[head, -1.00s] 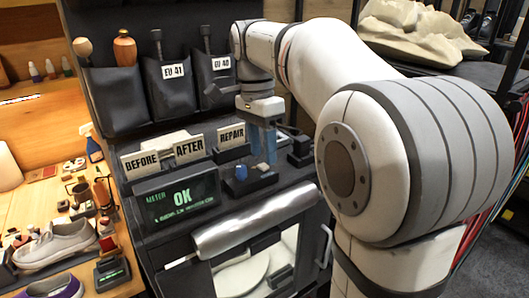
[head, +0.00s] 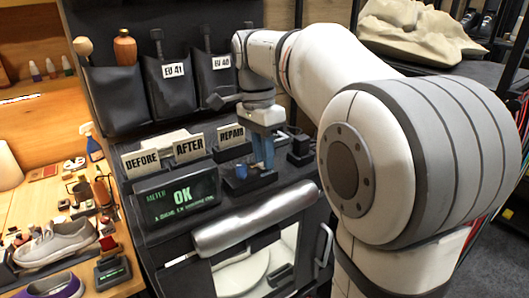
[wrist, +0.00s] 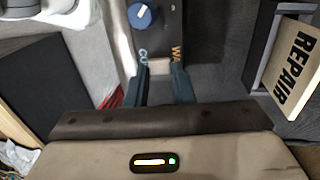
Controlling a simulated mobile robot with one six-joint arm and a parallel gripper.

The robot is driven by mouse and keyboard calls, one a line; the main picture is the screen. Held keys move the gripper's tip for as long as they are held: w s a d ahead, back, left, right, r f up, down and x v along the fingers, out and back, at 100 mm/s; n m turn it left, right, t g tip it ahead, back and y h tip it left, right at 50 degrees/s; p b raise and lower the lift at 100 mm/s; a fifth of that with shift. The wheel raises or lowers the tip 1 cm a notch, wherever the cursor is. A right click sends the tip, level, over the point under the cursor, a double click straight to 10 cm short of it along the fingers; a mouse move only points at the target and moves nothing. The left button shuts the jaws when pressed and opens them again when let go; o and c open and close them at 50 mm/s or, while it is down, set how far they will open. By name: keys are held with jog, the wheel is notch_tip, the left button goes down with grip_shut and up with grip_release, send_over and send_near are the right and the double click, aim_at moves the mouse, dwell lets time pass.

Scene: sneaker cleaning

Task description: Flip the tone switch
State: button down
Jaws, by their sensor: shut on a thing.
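The tone switch panel is a small dark box (head: 248,184) on the black cabinet top, with a blue knob (head: 241,171). In the wrist view, the dark strip (wrist: 160,42) carries the blue knob (wrist: 140,15) and partly hidden labels starting "CO" and "WA". My gripper (head: 264,164) points down at the right end of the box. Its fingertips (wrist: 160,70) are beside the two labels, a small gap between them.
A REPAIR card (head: 231,136) stands close behind my gripper, with AFTER (head: 188,148) and BEFORE (head: 140,162) cards to its left. A meter (head: 180,200) reading OK stands at left front. A dark block (head: 300,148) stands at right.

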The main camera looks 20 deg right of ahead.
jog(key=shift+s+f+t+b, duration=0.2)
jog(key=shift+t+b, duration=0.3)
jog(key=shift+b, duration=0.5)
jog(key=shift+s+d+t+y+b, duration=0.15)
jog(key=shift+t+y+b, duration=0.25)
jog(key=shift+t+b, duration=0.25)
jog(key=shift+r, duration=0.2)
jog(key=c, duration=1.2)
grip_release()
jog(key=shift+c, duration=0.2)
jog(key=shift+r, duration=0.15)
notch_tip(320, 180, up, 8)
jog(key=shift+s+f, duration=0.2)
jog(key=shift+s, duration=0.05)
